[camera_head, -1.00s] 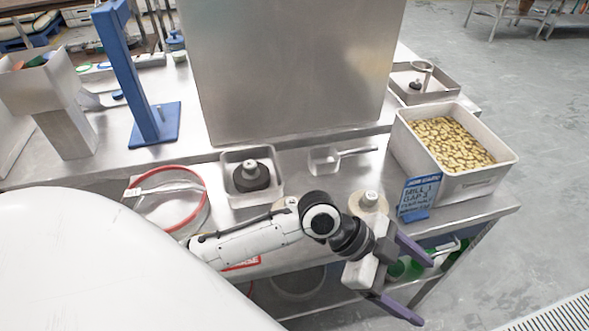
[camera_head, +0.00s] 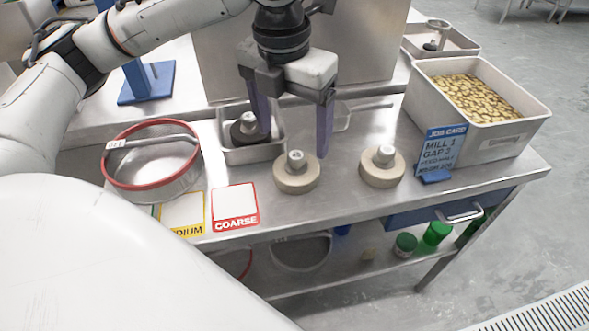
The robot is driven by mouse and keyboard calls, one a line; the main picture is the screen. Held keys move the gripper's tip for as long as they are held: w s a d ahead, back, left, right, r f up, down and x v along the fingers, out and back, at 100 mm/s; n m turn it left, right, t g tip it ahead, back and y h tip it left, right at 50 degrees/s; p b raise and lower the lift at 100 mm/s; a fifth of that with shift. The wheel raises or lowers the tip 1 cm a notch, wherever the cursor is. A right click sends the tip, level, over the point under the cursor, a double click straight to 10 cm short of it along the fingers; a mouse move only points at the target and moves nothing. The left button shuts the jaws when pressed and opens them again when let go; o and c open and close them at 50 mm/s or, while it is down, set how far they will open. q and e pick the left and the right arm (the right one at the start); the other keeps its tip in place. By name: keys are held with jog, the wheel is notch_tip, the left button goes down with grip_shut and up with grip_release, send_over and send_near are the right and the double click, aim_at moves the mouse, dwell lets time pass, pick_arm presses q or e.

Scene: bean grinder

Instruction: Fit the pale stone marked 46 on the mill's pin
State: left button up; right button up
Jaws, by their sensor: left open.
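Two pale round stones with metal hubs lie on the steel bench: one nearer the middle (camera_head: 296,181) and one to its right (camera_head: 382,170). I cannot read a 46 on either. My left gripper (camera_head: 294,147) comes down from above, open and empty, with its purple fingers apart. I cannot make out the mill's pin. My right gripper is not in view.
A bin of beans (camera_head: 490,138) and a blue job card (camera_head: 440,149) reading MILL 1 stand at the right. A red-rimmed sieve (camera_head: 152,190) and a COARSE card (camera_head: 235,208) lie left. A scoop (camera_head: 343,117) lies behind the gripper. A tall metal panel closes the back.

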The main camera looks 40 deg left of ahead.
aim_at(296, 155)
pick_arm(q)
jog(key=f, duration=0.2)
jog(key=f+b, duration=0.1)
jog(key=f, duration=0.2)
jog(key=w+f+b, duration=0.1)
jog(key=f, duration=0.2)
jog(key=shift+f, duration=0.15)
jog(key=shift+w, duration=0.1)
jog(key=c, duration=1.3)
